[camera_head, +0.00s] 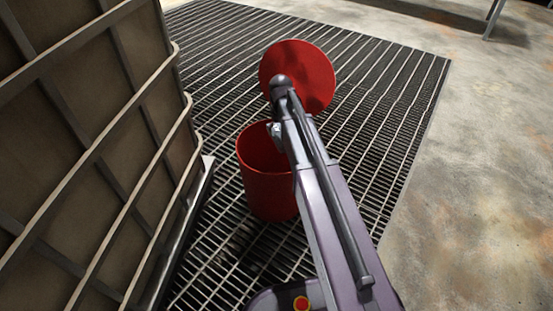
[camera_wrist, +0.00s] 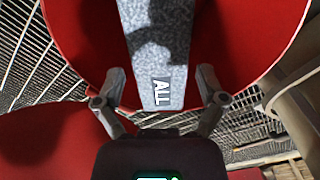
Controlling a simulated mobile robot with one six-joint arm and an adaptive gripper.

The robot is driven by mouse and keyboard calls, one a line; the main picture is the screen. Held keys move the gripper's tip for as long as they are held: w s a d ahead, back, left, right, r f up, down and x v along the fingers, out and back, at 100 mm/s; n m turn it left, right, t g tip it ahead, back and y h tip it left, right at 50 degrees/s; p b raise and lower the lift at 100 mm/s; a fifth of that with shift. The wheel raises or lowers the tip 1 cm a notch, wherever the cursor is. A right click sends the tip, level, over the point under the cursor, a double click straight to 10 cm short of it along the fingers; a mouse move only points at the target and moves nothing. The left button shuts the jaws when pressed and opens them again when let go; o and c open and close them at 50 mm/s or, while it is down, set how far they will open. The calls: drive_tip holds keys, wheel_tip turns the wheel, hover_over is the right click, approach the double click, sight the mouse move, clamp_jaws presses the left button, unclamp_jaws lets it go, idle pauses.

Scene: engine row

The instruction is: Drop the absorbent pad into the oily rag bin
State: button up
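The red oily rag bin (camera_head: 268,192) stands on the floor grating, its round lid (camera_head: 312,72) raised behind it. In the wrist view the bin's red inside (camera_wrist: 240,40) fills the upper part, and the lid (camera_wrist: 45,140) shows at the lower left. My gripper (camera_wrist: 161,75) is open, with a finger on each side of the grey absorbent pad (camera_wrist: 160,60), marked "ALL". Gaps show between the fingers and the pad. The pad overlaps the bin's mouth and rim; whether it touches the rim is unclear. In the head view my arm hides most of the gripper and pad.
A large caged container (camera_head: 90,150) stands close on the left of the bin. The grating (camera_head: 395,110) is clear to the right, with bare concrete (camera_head: 480,190) beyond. A metal leg (camera_head: 493,18) stands at the far right.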

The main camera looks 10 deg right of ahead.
drive_tip(key=shift+r, duration=0.2)
idle(0.4)
wheel_tip(320, 180, up, 6)
drive_tip(key=p, duration=0.6)
drive_tip(key=shift+r+p, duration=0.2)
drive_tip(key=shift+p, duration=0.2)
wheel_tip(320, 180, up, 23)
drive_tip(key=w+p, duration=0.2)
drive_tip(key=p, duration=2.1)
drive_tip(key=shift+w+r, duration=0.15)
drive_tip(key=shift+w, duration=0.1)
drive_tip(key=shift+d, duration=0.1)
drive_tip(key=s+m, duration=0.2)
drive_tip(key=s, duration=2.2)
wheel_tip(320, 180, up, 19)
drive_tip(key=p, duration=1.9)
drive_tip(key=shift+f, duration=0.2)
drive_tip(key=shift+f, duration=0.15)
